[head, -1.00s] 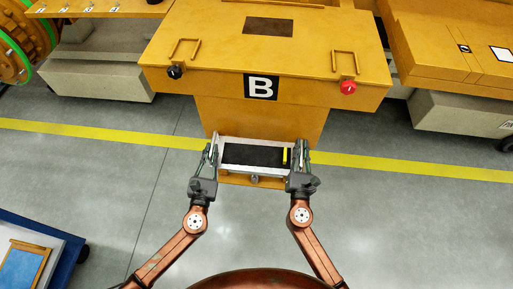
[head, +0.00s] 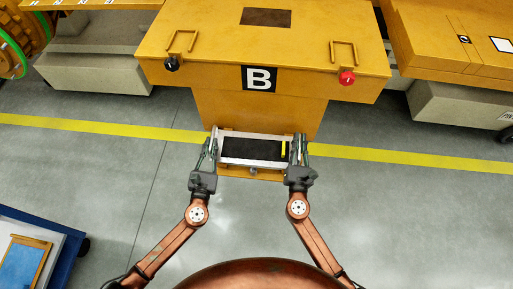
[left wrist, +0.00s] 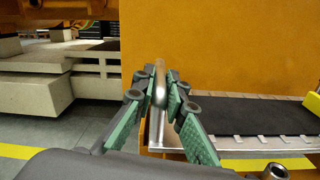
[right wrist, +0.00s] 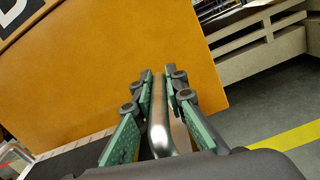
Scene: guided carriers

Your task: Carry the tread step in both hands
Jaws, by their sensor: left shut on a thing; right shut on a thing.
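The tread step (head: 250,149) has a black top, a silver frame and a yellow mark near its right end. It lies in front of the orange carrier marked B, above or on an orange ledge (head: 252,174); I cannot tell if they touch. My left gripper (head: 211,146) is shut on the silver handle at the step's left end, and the handle (left wrist: 159,84) stands between its green pads in the left wrist view. My right gripper (head: 300,146) is shut on the right handle, seen between its pads in the right wrist view (right wrist: 158,118).
The orange carrier B (head: 258,40) fills the space ahead, with a black knob (head: 171,64) and a red knob (head: 347,78). A yellow floor line (head: 400,160) crosses the floor. A blue cart (head: 62,236) stands at the lower left. The grey floor at the right is clear.

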